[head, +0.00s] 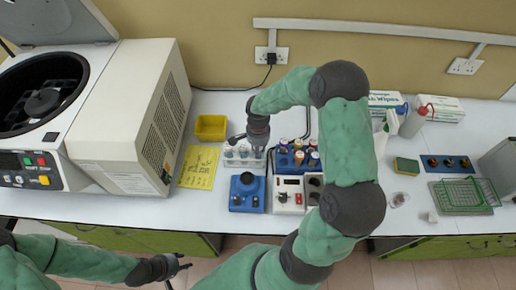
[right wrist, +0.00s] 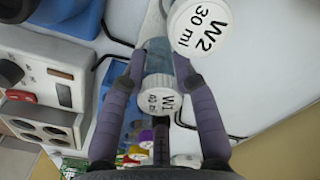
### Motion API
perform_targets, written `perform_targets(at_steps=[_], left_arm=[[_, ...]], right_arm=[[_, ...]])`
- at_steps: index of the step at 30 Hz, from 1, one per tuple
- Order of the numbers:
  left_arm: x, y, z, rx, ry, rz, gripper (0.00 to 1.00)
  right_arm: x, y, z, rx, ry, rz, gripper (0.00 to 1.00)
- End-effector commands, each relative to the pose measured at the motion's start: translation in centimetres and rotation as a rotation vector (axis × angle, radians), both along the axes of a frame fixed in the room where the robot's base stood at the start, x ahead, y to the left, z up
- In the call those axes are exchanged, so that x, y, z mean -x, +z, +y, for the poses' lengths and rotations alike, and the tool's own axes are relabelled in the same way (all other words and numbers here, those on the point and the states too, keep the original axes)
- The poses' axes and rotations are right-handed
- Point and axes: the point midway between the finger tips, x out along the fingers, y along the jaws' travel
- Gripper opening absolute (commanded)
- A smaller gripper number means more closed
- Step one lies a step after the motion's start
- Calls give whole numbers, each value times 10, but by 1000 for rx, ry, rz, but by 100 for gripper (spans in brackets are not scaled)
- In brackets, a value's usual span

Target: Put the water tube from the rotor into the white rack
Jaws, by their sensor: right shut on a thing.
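The white rack (head: 231,162) stands on the bench in the head view, with several pale-capped tubes in it. My right gripper (head: 257,143) reaches down over it from behind. In the right wrist view its fingers (right wrist: 168,95) are shut on a tube with a white cap marked W1 (right wrist: 160,102) and a clear, bluish body. A second white cap, marked W2 (right wrist: 197,28), is close beside it. I cannot tell how deep the W1 tube sits. The centrifuge rotor (head: 43,103) is dark, under the raised lid at left. My left gripper (head: 180,268) is low, off the bench front, apparently open and empty.
A blue rack (head: 283,161) with several colour-capped tubes stands right of the white rack. A blue device (head: 247,193) and a white-and-red device (head: 289,194) are in front. A yellow bin (head: 211,128) and yellow sheet (head: 199,168) are at left. My right arm covers bench to the right.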

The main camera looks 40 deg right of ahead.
Motion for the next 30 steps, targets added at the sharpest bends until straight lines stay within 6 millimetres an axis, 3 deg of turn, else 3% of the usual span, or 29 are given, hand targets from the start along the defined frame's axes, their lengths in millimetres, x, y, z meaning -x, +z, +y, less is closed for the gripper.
perform_targets(at_steps=[4, 5, 7, 8, 20, 25, 30], left_arm=[[0, 1, 0, 0, 0, 0, 40], [0, 1, 0, 0, 0, 0, 40], [0, 1, 0, 0, 0, 0, 40], [0, 1, 0, 0, 0, 0, 40], [0, 1, 0, 0, 0, -1, 40], [0, 1, 0, 0, 0, 0, 40], [0, 1, 0, 0, 0, 0, 40]], right_arm=[[0, 1, 0, 0, 0, -1, 0], [0, 1, 0, 0, 0, -1, 33], [0, 1, 0, 0, 0, -1, 52], [0, 1, 0, 0, 0, 0, 57], [-1, 5, 0, 2, 0, -1, 57], [-1, 27, -1, 2, -2, -5, 57], [-1, 62, -1, 2, -1, -5, 57]])
